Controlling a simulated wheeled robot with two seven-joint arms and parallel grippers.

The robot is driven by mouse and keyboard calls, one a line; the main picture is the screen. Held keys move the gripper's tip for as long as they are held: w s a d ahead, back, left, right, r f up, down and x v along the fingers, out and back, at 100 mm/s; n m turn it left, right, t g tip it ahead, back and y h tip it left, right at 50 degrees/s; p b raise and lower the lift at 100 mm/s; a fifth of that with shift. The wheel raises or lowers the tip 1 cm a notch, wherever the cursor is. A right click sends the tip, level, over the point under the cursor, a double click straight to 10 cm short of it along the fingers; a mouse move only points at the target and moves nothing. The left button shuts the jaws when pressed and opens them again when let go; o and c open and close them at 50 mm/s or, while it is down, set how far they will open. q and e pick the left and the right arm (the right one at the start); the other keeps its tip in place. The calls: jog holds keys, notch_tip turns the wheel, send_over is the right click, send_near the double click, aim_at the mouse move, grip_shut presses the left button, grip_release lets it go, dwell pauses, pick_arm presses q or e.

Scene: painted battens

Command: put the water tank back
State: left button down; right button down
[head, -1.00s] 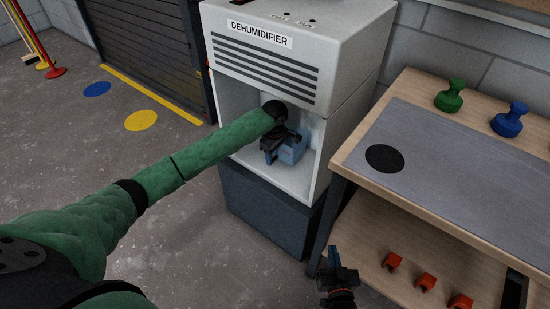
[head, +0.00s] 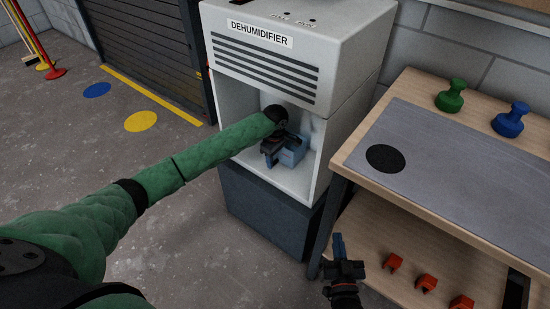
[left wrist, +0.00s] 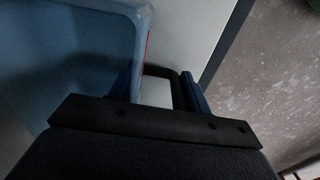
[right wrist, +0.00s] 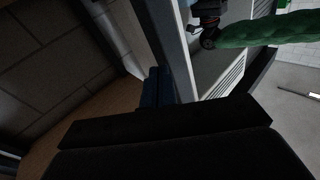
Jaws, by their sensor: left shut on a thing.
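The water tank (head: 293,152) is a translucent blue box in the open bay of the white dehumidifier (head: 322,165). My left gripper (head: 271,155) is at the front of the tank and hides part of it. In the left wrist view the tank (left wrist: 60,60) fills the left side, with a red mark near its edge. There the left gripper (left wrist: 160,92) is shut on the tank's dark handle (left wrist: 158,72). I cannot tell how deep the tank sits. My right gripper (head: 338,246) is shut and empty, low in front of the bench; its blue fingers (right wrist: 157,88) show close together in the right wrist view.
A wooden bench (head: 350,150) stands right of the dehumidifier, with a grey mat (head: 450,170), a green knobbed object (head: 450,97) and a blue one (head: 509,121) on top. Several red pieces (head: 425,283) lie on its lower shelf. The floor at left is open.

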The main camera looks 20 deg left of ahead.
jog(key=shift+f, duration=0.15)
jog(key=shift+s+f+g, duration=0.1)
jog(key=shift+f+g, duration=0.3)
jog(key=shift+f, duration=0.65)
pick_arm(q)
jog(key=shift+f, duration=0.1)
jog(key=c, duration=0.7)
grip_release()
pick_arm(e)
jog(key=shift+f, duration=0.1)
pick_arm(q)
jog(key=shift+o, duration=0.2)
notch_tip(320, 180, up, 8)
jog(key=shift+f+p, duration=0.15)
jog(key=shift+p, duration=0.5)
pick_arm(e)
jog(key=s+f+g, duration=0.2)
jog(key=f, duration=0.4)
jog(key=s+f+g+h, duration=0.1)
jog(key=s+f+g, duration=0.1)
jog(key=f, duration=0.4)
jog(key=shift+s+d+f+g, duration=0.15)
jog(key=shift+s+f+g, duration=0.05)
jog(key=shift+s+g, duration=0.1)
jog(key=shift+r, duration=0.1)
